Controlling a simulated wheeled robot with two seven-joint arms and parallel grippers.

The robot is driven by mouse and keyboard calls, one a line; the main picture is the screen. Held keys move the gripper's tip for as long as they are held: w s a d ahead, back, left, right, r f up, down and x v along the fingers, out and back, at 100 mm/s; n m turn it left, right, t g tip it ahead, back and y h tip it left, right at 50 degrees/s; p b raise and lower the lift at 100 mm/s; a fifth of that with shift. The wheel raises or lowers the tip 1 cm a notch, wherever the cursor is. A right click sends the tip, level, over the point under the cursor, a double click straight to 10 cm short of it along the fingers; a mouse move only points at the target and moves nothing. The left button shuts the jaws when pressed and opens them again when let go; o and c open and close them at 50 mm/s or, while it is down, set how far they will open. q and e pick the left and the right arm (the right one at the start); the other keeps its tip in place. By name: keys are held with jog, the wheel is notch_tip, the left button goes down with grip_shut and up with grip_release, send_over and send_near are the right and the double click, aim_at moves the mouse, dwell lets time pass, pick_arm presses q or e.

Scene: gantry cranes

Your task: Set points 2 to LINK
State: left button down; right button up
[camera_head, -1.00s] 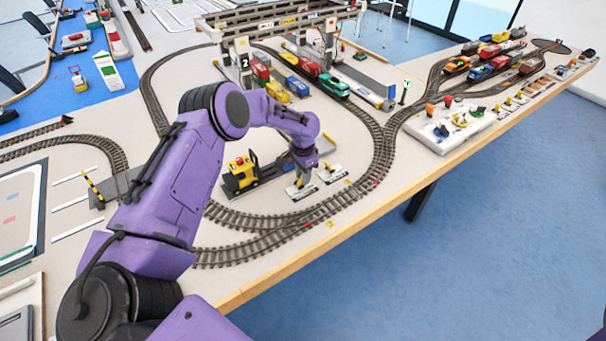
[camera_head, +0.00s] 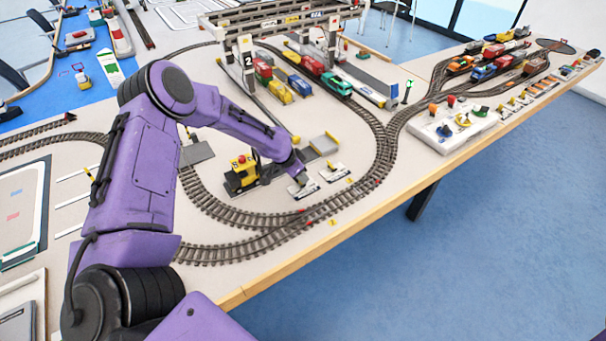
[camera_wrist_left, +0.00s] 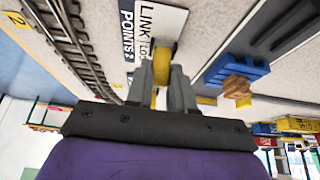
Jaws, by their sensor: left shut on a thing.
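My left gripper (camera_wrist_left: 161,88) is shut on the plate's yellow lever handle (camera_wrist_left: 162,58). In the head view my left gripper (camera_head: 301,178) is low over the left of two small white lever plates (camera_head: 306,190). The second lever plate (camera_head: 335,172) sits just to its right, untouched. The lever's exact tilt is hidden between the fingers. My right gripper is not in view.
Curved track (camera_head: 250,219) runs in front of the plates. A gantry crane (camera_head: 285,28) with wagons stands behind. A blue object (camera_wrist_left: 235,75) is near the fingers at right in the wrist view.

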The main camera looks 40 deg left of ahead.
pick_arm(q)
jog(key=t+b, duration=0.1)
jog(key=b, duration=0.1)
jog(key=s+f+t+h+b, duration=0.1)
jog(key=t+b, duration=0.1)
jog(key=s+t+h+b, duration=0.1)
jog(key=b, duration=0.1)
jog(key=shift+a+f, duration=0.25)
jog(key=shift+a, duration=0.05)
jog(key=shift+s+r+t+b, duration=0.1)
jog(key=shift+s+t+b, duration=0.05)
jog(key=shift+t+b, duration=0.75)
jog(key=c, duration=1)
grip_release()
jog(key=shift+w+a, duration=0.1)
jog(key=shift+w, duration=0.1)
